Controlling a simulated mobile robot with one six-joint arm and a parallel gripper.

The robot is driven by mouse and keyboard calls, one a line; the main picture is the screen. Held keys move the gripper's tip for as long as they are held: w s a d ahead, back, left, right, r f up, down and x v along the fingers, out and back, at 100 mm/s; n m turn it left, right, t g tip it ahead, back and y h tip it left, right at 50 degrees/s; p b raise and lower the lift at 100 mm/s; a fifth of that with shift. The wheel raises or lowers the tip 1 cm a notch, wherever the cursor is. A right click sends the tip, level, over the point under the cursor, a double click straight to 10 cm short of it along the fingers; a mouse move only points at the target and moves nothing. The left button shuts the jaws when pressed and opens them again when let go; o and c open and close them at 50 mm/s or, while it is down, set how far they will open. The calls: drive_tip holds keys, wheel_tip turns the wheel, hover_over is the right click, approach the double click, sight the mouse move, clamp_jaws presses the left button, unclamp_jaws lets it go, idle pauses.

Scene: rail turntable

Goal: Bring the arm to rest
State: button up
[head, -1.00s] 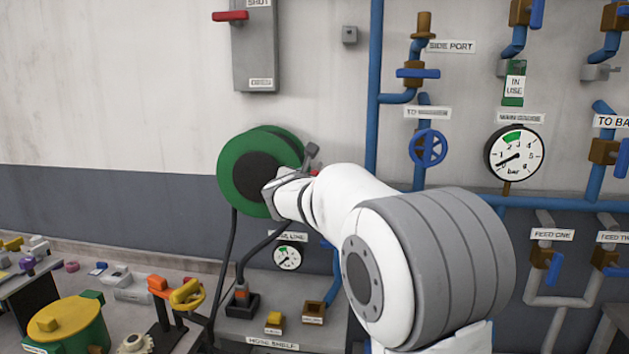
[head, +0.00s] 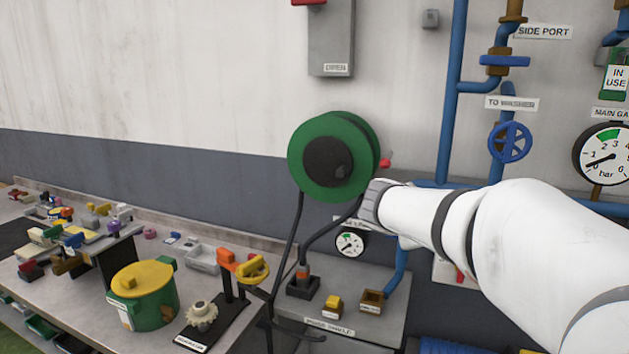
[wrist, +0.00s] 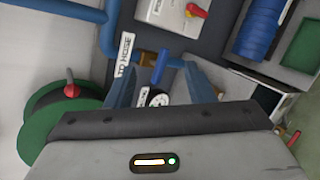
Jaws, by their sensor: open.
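My white arm reaches in from the right edge of the head view, in front of the wall. Its far end is beside the green hose reel (head: 297,160), and my gripper cannot be made out there. In the wrist view my gripper (wrist: 160,78) shows two blue-grey fingers standing apart with nothing held between them. A small gauge and a blue valve lever (wrist: 160,66) show beyond the gap. The reel with its red knob (wrist: 72,90) is at the left of the wrist view.
Blue pipes and a blue handwheel (head: 509,142) are on the wall behind the arm. A hose shelf (head: 372,326) lies below the reel. The bench at left holds a green pot with a yellow lid (head: 143,279) and several small parts. The upper left wall is bare.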

drive_tip(key=s+a+f+m+g+y, duration=0.3)
drive_tip(key=s+f+m, duration=0.4)
drive_tip(key=s, duration=0.6)
drive_tip(key=s+a+f+m+g+y, duration=0.3)
drive_tip(key=s+f+m, duration=0.5)
drive_tip(key=s, duration=0.5)
drive_tip(key=shift+a+m+y, duration=0.7)
drive_tip(key=shift+a+y, duration=0.05)
drive_tip(key=shift+y, duration=0.05)
